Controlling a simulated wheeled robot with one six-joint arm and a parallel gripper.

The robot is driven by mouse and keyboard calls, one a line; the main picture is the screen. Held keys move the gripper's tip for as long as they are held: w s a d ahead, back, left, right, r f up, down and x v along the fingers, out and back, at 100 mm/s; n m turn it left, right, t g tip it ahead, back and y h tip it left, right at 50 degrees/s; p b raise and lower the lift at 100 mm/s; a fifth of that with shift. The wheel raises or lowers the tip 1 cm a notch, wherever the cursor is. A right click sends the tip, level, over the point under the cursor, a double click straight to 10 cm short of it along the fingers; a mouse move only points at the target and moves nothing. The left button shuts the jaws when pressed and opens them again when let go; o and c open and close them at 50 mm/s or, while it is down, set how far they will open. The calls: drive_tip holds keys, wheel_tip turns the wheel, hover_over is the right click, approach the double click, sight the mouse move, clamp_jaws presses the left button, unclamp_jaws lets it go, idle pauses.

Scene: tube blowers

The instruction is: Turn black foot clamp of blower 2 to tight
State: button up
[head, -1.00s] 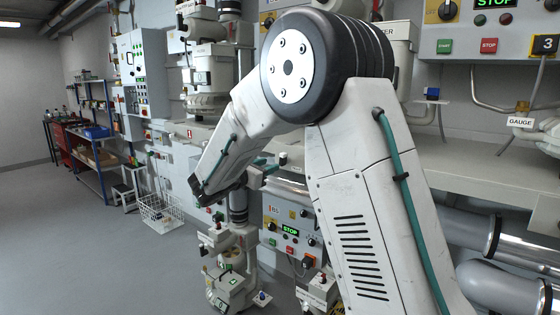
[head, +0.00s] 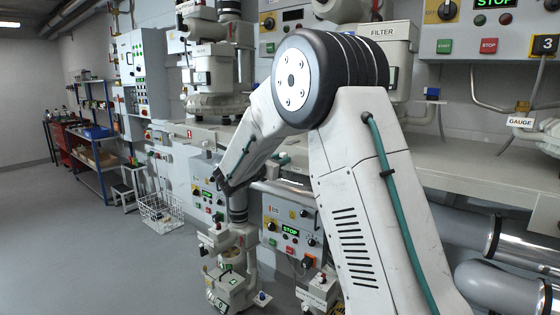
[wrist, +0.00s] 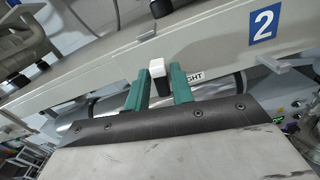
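In the wrist view, the two teal fingers of my gripper (wrist: 160,76) stand apart, pointing toward a pale horizontal beam. A small lever with a white end and black body (wrist: 157,63) shows between the fingers and looks like the black foot clamp. I cannot tell whether either finger touches it. A white label (wrist: 194,77), partly hidden by the right finger, shows letters ending in "GHT". A blue sign with a white 2 (wrist: 264,22) is on the beam to the right. In the head view my gripper is mostly hidden behind my arm, and the clamp cannot be made out.
In the head view, a control panel lit STOP (head: 290,230) stands below the long pale bench (head: 470,165). A pale pump unit (head: 232,270) stands on the floor to its left. Large grey pipes (head: 500,285) lie at the right. The floor at left is clear.

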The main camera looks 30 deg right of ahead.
clamp_jaws()
drive_tip(key=shift+m, duration=0.3)
drive_tip(key=shift+s+d+f+m, duration=0.1)
drive_tip(key=shift+s+f+m, duration=0.1)
drive_tip(key=shift+m, duration=2.35)
drive_tip(key=shift+s+a+f+m, duration=0.1)
drive_tip(key=shift+f+m, duration=0.1)
drive_tip(key=shift+m, duration=2.4)
drive_tip(key=shift+s+d+f+m, duration=0.1)
drive_tip(key=shift+s+f+m, duration=0.1)
drive_tip(key=shift+m, duration=2.35)
drive_tip(key=shift+o, duration=2.1)
unclamp_jaws()
